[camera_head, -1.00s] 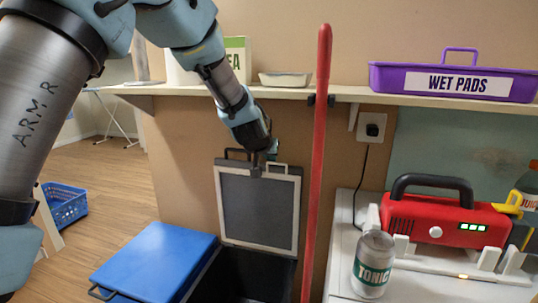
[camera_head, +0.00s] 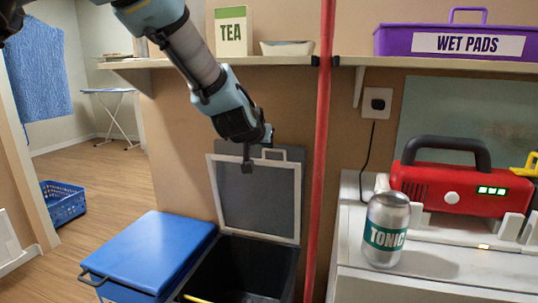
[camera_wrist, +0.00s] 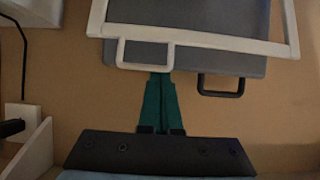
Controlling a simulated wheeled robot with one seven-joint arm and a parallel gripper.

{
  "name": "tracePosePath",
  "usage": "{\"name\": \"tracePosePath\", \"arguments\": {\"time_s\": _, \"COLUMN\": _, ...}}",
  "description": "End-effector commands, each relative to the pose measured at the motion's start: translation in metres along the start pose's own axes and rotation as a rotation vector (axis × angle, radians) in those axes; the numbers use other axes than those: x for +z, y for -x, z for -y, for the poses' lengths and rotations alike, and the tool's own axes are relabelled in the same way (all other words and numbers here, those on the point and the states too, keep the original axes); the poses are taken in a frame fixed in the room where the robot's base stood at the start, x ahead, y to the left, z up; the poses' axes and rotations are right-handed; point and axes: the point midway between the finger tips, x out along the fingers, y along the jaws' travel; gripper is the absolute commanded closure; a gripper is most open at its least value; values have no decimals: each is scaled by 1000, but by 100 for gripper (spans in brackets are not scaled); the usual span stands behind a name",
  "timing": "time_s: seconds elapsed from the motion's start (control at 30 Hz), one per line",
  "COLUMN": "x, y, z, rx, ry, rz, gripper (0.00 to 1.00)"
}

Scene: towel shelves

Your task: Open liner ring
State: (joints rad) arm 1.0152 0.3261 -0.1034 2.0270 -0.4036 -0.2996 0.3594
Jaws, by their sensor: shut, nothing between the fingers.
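The liner ring (camera_head: 298,200) is a pale rectangular frame with a loop handle (camera_head: 277,150). It stands raised at the back of the open dark bin (camera_head: 243,270), in front of a grey lid (camera_head: 225,150). My gripper (camera_head: 248,166) is shut and empty near the ring's upper edge, left of its handle in the head view. In the wrist view the ring (camera_wrist: 215,40) appears upside down, its handle (camera_wrist: 122,55) close to the green fingers (camera_wrist: 160,85). I cannot tell whether they touch. The lid's black handle (camera_wrist: 222,93) also shows there.
A red pole (camera_head: 318,190) stands just right of the bin. A closed blue-lidded bin (camera_head: 150,252) is at left. A shelf (camera_head: 200,62) runs above. A tonic can (camera_head: 385,230) and red machine (camera_head: 460,185) stand on the white counter at right.

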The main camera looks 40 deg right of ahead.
Motion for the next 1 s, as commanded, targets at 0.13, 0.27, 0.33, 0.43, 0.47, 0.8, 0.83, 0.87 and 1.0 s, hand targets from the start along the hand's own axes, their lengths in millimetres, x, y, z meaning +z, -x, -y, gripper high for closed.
{"name": "tracePosePath", "arguments": {"time_s": 0.13, "x": 17, "y": 8, "z": 0, "rx": 0, "ry": -1, "rz": -41, "gripper": 100}}
{"name": "tracePosePath", "arguments": {"time_s": 0.27, "x": 22, "y": 17, "z": 0, "rx": 0, "ry": -2, "rz": -70, "gripper": 100}}
{"name": "tracePosePath", "arguments": {"time_s": 0.33, "x": 24, "y": 20, "z": 0, "rx": 1, "ry": -3, "rz": -78, "gripper": 100}}
{"name": "tracePosePath", "arguments": {"time_s": 0.43, "x": 24, "y": 24, "z": -1, "rx": 2, "ry": -3, "rz": -85, "gripper": 100}}
{"name": "tracePosePath", "arguments": {"time_s": 0.47, "x": 24, "y": 24, "z": -1, "rx": 2, "ry": -3, "rz": -86, "gripper": 100}}
{"name": "tracePosePath", "arguments": {"time_s": 0.8, "x": 22, "y": 25, "z": -1, "rx": 1, "ry": -2, "rz": -87, "gripper": 100}}
{"name": "tracePosePath", "arguments": {"time_s": 0.83, "x": 22, "y": 25, "z": 0, "rx": 1, "ry": -2, "rz": -87, "gripper": 100}}
{"name": "tracePosePath", "arguments": {"time_s": 0.87, "x": 22, "y": 25, "z": 0, "rx": 1, "ry": -2, "rz": -87, "gripper": 100}}
{"name": "tracePosePath", "arguments": {"time_s": 1.0, "x": 18, "y": 26, "z": 1, "rx": 1, "ry": -2, "rz": -87, "gripper": 100}}
